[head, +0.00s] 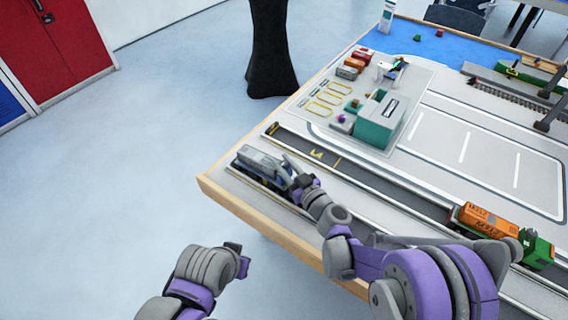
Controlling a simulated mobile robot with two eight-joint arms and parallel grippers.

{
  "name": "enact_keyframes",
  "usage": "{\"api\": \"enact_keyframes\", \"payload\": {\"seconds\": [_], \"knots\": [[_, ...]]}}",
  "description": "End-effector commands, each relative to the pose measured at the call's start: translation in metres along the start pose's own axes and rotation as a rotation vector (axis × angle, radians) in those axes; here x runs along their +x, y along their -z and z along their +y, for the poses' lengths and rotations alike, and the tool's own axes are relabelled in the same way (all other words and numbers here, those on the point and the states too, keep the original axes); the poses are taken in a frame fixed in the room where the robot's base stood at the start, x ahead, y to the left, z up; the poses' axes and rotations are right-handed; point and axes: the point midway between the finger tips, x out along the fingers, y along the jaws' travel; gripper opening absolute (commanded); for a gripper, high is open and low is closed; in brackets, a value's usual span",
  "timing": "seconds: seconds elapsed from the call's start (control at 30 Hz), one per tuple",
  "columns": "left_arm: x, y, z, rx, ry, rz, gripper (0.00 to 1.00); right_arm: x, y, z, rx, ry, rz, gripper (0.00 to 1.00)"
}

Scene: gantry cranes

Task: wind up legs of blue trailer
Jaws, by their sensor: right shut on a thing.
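The blue trailer (262,180) stands at the near left corner of the layout table, in the dark lane along its front edge. A grey container (260,158) sits on top of it. Its legs are too small and too covered to make out. My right gripper (298,182) is at the trailer's right end, shut on a small part there; the fingers hide that part. My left gripper (240,260) is off the table, over the floor in front of it. Its fingers are too small to show whether they are open or shut.
A teal-and-grey building (380,120) and small trucks (352,64) stand behind the lane. A wooden rim (230,208) edges the table.

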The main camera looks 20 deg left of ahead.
Motion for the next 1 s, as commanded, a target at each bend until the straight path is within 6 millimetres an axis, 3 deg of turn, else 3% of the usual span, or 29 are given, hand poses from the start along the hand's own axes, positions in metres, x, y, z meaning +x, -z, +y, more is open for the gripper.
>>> {"api": "enact_keyframes", "payload": {"seconds": [0.47, 1.0], "knots": [[0.0011, -0.0007, 0.0, 0.0, 0.0, 0.0, 0.0, -0.0004, -0.0004, 0.0012, 0.004, 0.053, 0.0, 0.0], [0.0076, -0.0048, 0.0, 0.0, 0.0, -0.003, 0.0, 0.0003, -0.0013, 0.0024, 0.038, 0.486, -0.001, 0.0]]}}
